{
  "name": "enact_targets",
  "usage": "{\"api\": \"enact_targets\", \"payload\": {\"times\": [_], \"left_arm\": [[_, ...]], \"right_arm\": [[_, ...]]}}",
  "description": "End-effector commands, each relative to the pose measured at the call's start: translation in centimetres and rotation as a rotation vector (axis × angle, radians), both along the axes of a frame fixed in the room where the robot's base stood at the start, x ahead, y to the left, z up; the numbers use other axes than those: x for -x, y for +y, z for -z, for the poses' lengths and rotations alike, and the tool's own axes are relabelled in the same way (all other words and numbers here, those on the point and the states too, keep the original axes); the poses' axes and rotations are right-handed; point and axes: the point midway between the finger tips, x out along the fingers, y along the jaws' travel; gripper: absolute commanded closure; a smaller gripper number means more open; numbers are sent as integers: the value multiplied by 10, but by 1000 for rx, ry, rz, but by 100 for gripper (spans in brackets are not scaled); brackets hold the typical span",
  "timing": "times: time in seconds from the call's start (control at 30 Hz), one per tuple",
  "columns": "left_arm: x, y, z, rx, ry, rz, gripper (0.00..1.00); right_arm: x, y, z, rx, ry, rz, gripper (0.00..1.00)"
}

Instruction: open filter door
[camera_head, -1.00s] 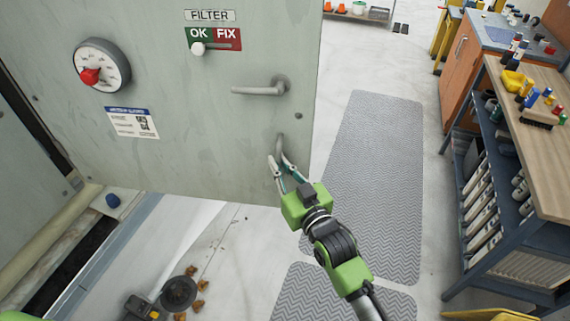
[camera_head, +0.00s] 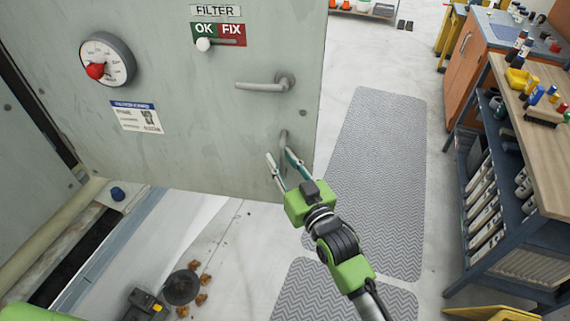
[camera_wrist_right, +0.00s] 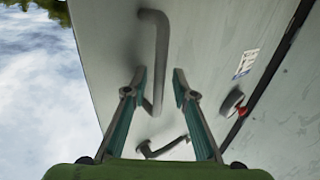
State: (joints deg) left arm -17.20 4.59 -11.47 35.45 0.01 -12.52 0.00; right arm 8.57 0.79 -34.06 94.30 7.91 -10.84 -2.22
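The grey-green filter door (camera_head: 180,130) fills the upper left of the head view, with a FILTER label and an OK/FIX slider (camera_head: 205,44). A lever handle (camera_head: 262,86) sits near its right edge. Below it is an upright pull handle (camera_head: 283,140), which also shows in the wrist view (camera_wrist_right: 160,45). My right gripper (camera_head: 279,154) is at this pull handle's lower end, fingers apart. In the wrist view my right gripper (camera_wrist_right: 160,82) has the bar showing between its open fingers; contact is unclear. My left gripper is out of view.
A round dial with a red knob (camera_head: 95,70) is on the door. A workbench (camera_head: 540,175) with bottles stands at the right. Grey mats (camera_head: 375,180) cover the floor beyond the door. A dark round object (camera_head: 181,287) and brown debris lie below.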

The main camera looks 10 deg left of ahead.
Motion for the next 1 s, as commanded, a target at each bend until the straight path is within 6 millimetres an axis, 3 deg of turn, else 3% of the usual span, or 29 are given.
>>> {"api": "enact_targets", "payload": {"times": [0.17, 0.6, 1.0], "left_arm": [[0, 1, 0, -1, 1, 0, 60], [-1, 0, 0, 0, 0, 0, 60], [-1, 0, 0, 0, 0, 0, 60]], "right_arm": [[15, -11, 2, 2, 2, 1, 75], [86, -60, 1, 2, 1, 0, 75], [98, -68, -1, 0, -2, -1, 75]]}}
